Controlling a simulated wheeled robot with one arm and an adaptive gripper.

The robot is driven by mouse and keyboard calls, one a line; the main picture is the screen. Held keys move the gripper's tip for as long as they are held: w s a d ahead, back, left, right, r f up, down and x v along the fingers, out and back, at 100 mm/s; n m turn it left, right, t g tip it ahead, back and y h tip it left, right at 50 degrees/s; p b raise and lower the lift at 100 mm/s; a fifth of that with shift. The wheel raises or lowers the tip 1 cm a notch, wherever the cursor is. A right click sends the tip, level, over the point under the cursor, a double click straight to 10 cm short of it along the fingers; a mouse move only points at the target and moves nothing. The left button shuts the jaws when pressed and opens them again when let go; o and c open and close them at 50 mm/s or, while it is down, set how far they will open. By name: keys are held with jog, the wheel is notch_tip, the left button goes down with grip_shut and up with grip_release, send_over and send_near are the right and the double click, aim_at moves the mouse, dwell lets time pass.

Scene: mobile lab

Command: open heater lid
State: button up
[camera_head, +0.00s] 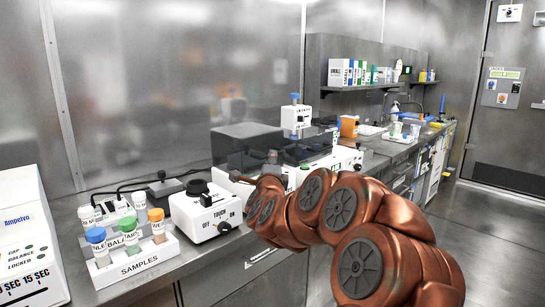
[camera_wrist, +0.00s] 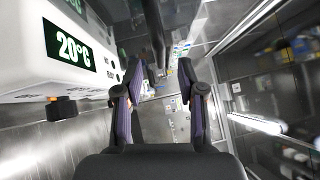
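The heater is most likely the white device with the 20°C display (camera_wrist: 70,45), which fills the upper left of the wrist view. A black knob (camera_wrist: 62,109) sticks out of it. In the head view, a low device with a dark, see-through lid (camera_head: 245,133) stands on the bench, and its lid looks shut. My gripper (camera_wrist: 158,72) is open, with two dark fingers apart. A dark bar (camera_wrist: 155,30) shows beyond and between the fingertips; I cannot tell whether it is a lid handle. In the head view my gripper, partly hidden by my arm, is at the front of the dark-lidded device.
A white touch switch box (camera_head: 205,212) and a samples rack (camera_head: 135,262) with capped tubes stand left of my arm. A large white device (camera_head: 25,235) is at far left. A shelf with boxes (camera_head: 345,73) hangs at the back. The floor at right is clear.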

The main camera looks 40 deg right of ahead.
jog(key=shift+x, duration=2.65)
jog(key=shift+c, duration=0.3)
grip_shut()
